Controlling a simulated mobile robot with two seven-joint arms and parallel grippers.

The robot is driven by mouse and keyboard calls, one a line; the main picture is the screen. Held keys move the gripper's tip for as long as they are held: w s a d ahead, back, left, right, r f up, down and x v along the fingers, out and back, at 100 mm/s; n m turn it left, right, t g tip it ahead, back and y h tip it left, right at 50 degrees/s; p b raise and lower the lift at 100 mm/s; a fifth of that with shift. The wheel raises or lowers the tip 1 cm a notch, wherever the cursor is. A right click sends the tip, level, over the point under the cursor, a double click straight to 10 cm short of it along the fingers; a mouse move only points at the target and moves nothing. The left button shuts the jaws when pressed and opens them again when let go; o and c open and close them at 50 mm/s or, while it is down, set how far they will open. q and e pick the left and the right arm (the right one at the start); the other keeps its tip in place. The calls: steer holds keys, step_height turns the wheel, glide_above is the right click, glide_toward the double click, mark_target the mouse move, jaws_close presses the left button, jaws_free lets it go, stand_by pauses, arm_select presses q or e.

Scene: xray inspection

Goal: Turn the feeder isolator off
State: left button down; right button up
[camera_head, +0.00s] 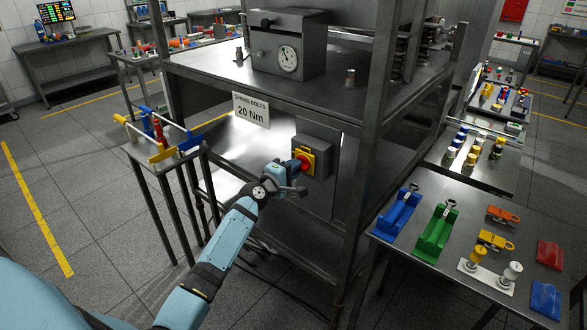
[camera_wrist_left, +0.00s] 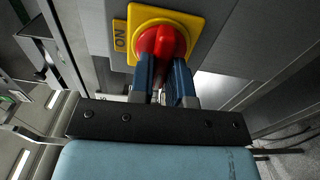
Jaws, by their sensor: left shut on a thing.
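The feeder isolator is a grey box (camera_head: 315,150) on the front of the metal rack, with a yellow plate (camera_head: 309,161) and a red rotary knob (camera_head: 302,162). In the left wrist view, the red knob (camera_wrist_left: 160,42) sits in the middle of the yellow plate (camera_wrist_left: 186,17), and an "ON" label (camera_wrist_left: 121,38) shows at the plate's left edge. My left gripper (camera_head: 293,168) is at the knob. In the wrist view, its two blue fingers (camera_wrist_left: 165,75) are shut on the knob's lower part, one on each side. My right gripper is in neither view.
A sign (camera_head: 251,110) reading "SPRING BOLTS 20 Nm" hangs left of the isolator. A grey box with a dial (camera_head: 289,58) stands on the rack above. A table (camera_head: 385,235) with coloured fixtures is at right; a small stand (camera_head: 130,150) with clamps is at left.

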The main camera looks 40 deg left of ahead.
arm_select(q)
steer(key=c, duration=1.1)
jaws_free()
steer(key=s, duration=0.4)
steer(key=s+b, duration=0.1)
steer(key=s, duration=0.4)
steer(key=s+a, duration=0.1)
steer(key=s, duration=0.3)
steer(key=shift+s+a+b, duration=0.1)
steer(key=shift+s+b, duration=0.2)
steer(key=shift+s, duration=0.05)
steer(key=s+d+f+m+g+p, duration=0.1)
steer(key=s+d+f+m+g, duration=0.1)
steer(key=s+d+f+m, duration=0.4)
steer(key=s+d+f+m+g+h+p, duration=0.1)
steer(key=s+d+f+m+g, duration=0.1)
steer(key=s+d+f+m, duration=0.5)
steer(key=s+d+f+m+g+h+p, duration=0.1)
steer(key=s+d+f+m+g, duration=0.2)
steer(key=s+d+f+m, duration=0.3)
steer(key=shift+s+d+f+m+p, duration=0.1)
steer(key=shift+s+d+m, duration=0.1)
steer(key=shift+s+d, duration=0.7)
steer(key=shift+s+d+f+m+p, duration=0.15)
steer(key=shift+s+d, duration=0.45)
steer(key=shift+d, duration=0.65)
steer(key=shift+s+d+f+m+p, duration=0.1)
steer(key=shift+s+d+m, duration=0.15)
steer(key=shift+s+d, duration=0.65)
